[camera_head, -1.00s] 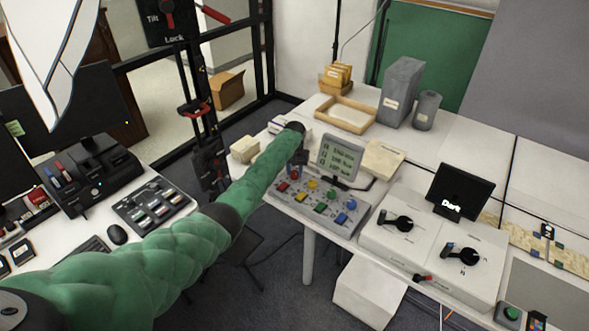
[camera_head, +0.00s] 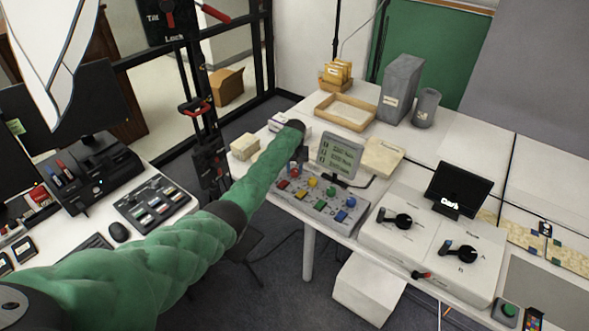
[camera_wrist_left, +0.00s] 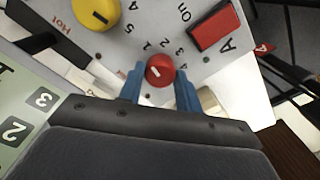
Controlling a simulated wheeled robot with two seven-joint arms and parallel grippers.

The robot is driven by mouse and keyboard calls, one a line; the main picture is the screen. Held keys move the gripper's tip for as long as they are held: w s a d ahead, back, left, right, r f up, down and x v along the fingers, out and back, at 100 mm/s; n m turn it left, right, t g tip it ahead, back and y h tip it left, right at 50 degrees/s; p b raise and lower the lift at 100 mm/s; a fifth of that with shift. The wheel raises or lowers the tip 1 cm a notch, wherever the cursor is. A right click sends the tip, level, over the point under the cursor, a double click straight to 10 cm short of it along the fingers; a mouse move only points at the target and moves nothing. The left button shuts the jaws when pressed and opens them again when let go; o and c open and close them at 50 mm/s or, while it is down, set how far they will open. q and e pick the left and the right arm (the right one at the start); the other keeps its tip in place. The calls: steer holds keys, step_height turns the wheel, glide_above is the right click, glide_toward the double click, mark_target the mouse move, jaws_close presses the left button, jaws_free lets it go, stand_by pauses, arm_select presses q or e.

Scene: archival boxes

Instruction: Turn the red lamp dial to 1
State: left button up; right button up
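The red dial (camera_wrist_left: 160,70) is a small round knob with a white mark, on a grey panel with printed numbers. In the wrist view the mark runs diagonally, towards the upper left or lower right. My left gripper (camera_wrist_left: 160,85) has its blue fingers on both sides of the dial and they appear to touch it. In the head view the left gripper (camera_head: 297,158) is at the back left of the grey control panel (camera_head: 318,210), partly hidden by its green-sleeved arm. My right gripper is not in view.
A yellow dial (camera_wrist_left: 97,12) and a red square button (camera_wrist_left: 214,24) are close to the red dial. A small screen (camera_head: 339,155) stands behind the panel. To the right, a white unit (camera_head: 385,238) carries black rotary handles below a dark display (camera_head: 459,188).

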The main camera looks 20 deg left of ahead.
mark_target(295, 170)
arm_select(q)
steer(key=o, duration=0.3)
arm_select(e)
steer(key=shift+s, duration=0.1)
arm_select(q)
steer(key=shift+o, duration=0.2)
steer(key=shift+r, duration=0.1)
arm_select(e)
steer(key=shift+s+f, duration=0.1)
arm_select(q)
steer(key=shift+r, duration=0.25)
step_height(295, 170, up, 6)
steer(key=b, duration=0.2)
steer(key=shift+f+b, duration=0.2)
steer(key=shift+b, duration=0.1)
steer(key=shift+r, duration=0.75)
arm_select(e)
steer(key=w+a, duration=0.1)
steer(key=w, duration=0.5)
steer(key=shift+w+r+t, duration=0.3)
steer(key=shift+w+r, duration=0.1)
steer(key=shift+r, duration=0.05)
